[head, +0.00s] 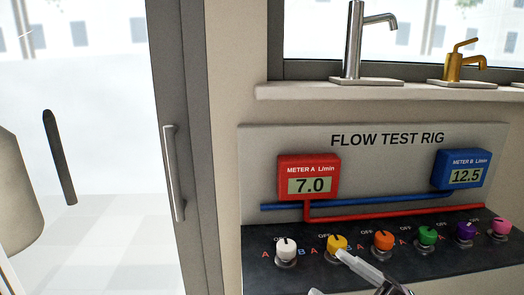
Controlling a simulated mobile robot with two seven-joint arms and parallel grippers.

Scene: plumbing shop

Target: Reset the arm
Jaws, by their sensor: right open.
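My right gripper (330,272) comes in at the bottom of the head view, partly cut off by the frame edge. It is open. One pale finger's tip lies at the lower edge of the yellow knob (337,243); I cannot tell whether they touch. A second pale piece shows at the bottom edge, below the white knob (285,248). No object shows between the fingers. My left gripper is not in view.
The flow test rig (387,140) has a red meter A (308,177) reading 7.0 and a blue meter B (463,169) reading 12.5. Orange (383,240), green (427,236), purple (465,231) and pink (501,227) knobs continue rightward. Taps stand on the sill above. A glass door is left.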

